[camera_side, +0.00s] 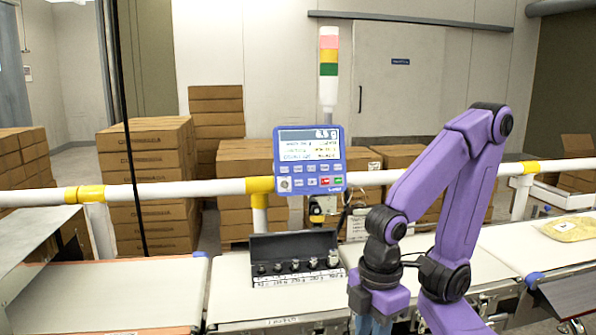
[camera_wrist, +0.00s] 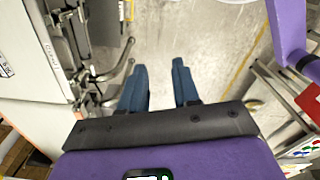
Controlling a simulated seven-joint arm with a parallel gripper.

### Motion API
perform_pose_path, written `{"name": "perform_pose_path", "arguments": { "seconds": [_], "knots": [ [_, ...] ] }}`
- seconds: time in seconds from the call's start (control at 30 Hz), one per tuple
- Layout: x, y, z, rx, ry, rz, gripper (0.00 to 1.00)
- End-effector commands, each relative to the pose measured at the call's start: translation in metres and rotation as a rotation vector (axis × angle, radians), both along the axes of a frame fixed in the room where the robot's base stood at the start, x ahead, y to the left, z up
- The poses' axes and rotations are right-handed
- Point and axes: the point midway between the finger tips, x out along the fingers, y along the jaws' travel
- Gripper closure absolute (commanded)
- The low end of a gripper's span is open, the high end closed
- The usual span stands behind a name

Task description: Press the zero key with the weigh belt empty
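The blue weighing terminal (camera_side: 310,160) stands behind the belts in the side view. Its lit display (camera_side: 309,144) shows figures too small to read surely. Rows of small keys lie below it, including a red and a green one; I cannot tell which is the zero key. The weigh belt (camera_side: 228,285) is the white middle section. An open black case (camera_side: 290,245) with several small metal weights stands on it. My gripper (camera_wrist: 159,66) is open and empty in the wrist view, its two blue fingers apart over floor. In the side view it is low at the front, partly cut off, away from the terminal.
A white rail with yellow joints (camera_side: 160,190) runs behind the belts. A signal tower (camera_side: 328,70) rises behind the terminal. A bag (camera_side: 572,229) lies on the right belt (camera_side: 530,238). The left belt (camera_side: 110,290) is bare. Cartons (camera_side: 150,180) are stacked behind.

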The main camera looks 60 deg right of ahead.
Motion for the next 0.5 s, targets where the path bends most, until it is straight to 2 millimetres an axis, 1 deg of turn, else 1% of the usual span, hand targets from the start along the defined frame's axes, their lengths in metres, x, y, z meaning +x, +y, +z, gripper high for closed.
{"name": "perform_pose_path", "arguments": {
  "seconds": [0.03, 0.07, 0.1, 0.5],
  "knots": [
    [0.0000, 0.0000, 0.0000, 0.000, 0.000, 0.000, 0.87],
    [0.0000, 0.0000, 0.0000, 0.000, 0.000, 0.000, 0.96],
    [0.0000, 0.0000, 0.0000, 0.000, 0.000, 0.000, 1.00],
    [0.0000, 0.0000, 0.0000, 0.000, 0.000, 0.000, 1.00]
  ]
}}
